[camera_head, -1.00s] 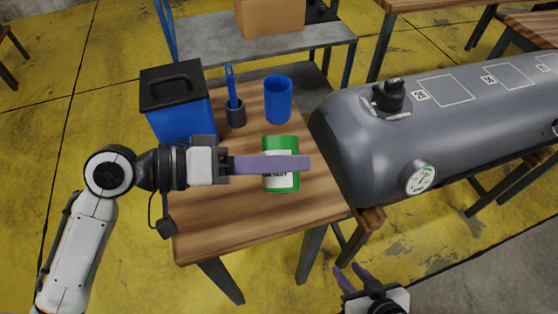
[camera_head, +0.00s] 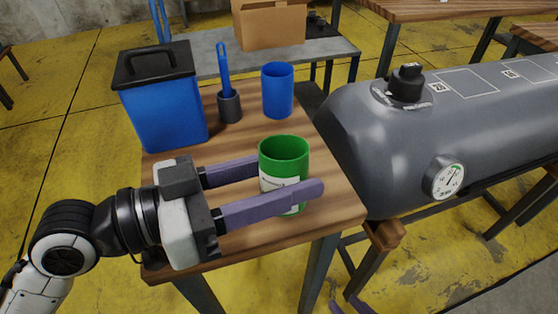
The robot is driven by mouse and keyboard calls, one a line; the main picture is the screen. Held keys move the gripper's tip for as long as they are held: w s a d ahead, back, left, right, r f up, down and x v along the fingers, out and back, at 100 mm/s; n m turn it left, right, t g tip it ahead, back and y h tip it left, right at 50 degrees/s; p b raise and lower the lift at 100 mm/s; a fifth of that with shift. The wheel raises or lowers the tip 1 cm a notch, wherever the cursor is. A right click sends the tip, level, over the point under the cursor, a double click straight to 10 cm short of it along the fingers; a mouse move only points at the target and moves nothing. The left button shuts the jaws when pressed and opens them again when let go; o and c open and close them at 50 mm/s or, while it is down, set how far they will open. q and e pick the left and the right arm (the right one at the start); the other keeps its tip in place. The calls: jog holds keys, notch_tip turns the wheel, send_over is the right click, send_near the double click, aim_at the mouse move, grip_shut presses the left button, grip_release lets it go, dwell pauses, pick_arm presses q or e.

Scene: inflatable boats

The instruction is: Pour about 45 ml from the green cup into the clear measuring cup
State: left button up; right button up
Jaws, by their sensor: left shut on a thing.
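The green cup (camera_head: 284,150) stands upright at the front of the small wooden table, with a white label on its side. My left gripper (camera_head: 291,178) reaches in from the left and is shut on it, one purple finger on the far side and one across the front label. I cannot tell whether the cup's base touches the table. My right gripper (camera_head: 351,304) shows only its purple fingertips at the bottom edge, apart with nothing visible between them. I see no clear measuring cup in this view.
On the table (camera_head: 245,145) stand a blue bin with a black lid (camera_head: 165,105), a dark holder (camera_head: 230,106) with a blue brush-like tool, and a blue cup (camera_head: 278,90). A large grey boat tube (camera_head: 390,140) with a gauge (camera_head: 445,178) lies close on the right.

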pick_arm(q)
jog(key=shift+s+f+m+b, duration=0.15)
jog(key=shift+f+m+b, duration=0.15)
jog(key=shift+f+b, duration=0.25)
jog(key=shift+s+m, duration=0.15)
jog(key=shift+m, duration=0.15)
jog(key=shift+s+r, duration=0.1)
jog(key=shift+s, duration=0.05)
jog(key=shift+s+m+h, duration=0.15)
jog(key=shift+m+h, duration=0.15)
jog(key=shift+m, duration=0.2)
jog(key=shift+t, duration=0.4)
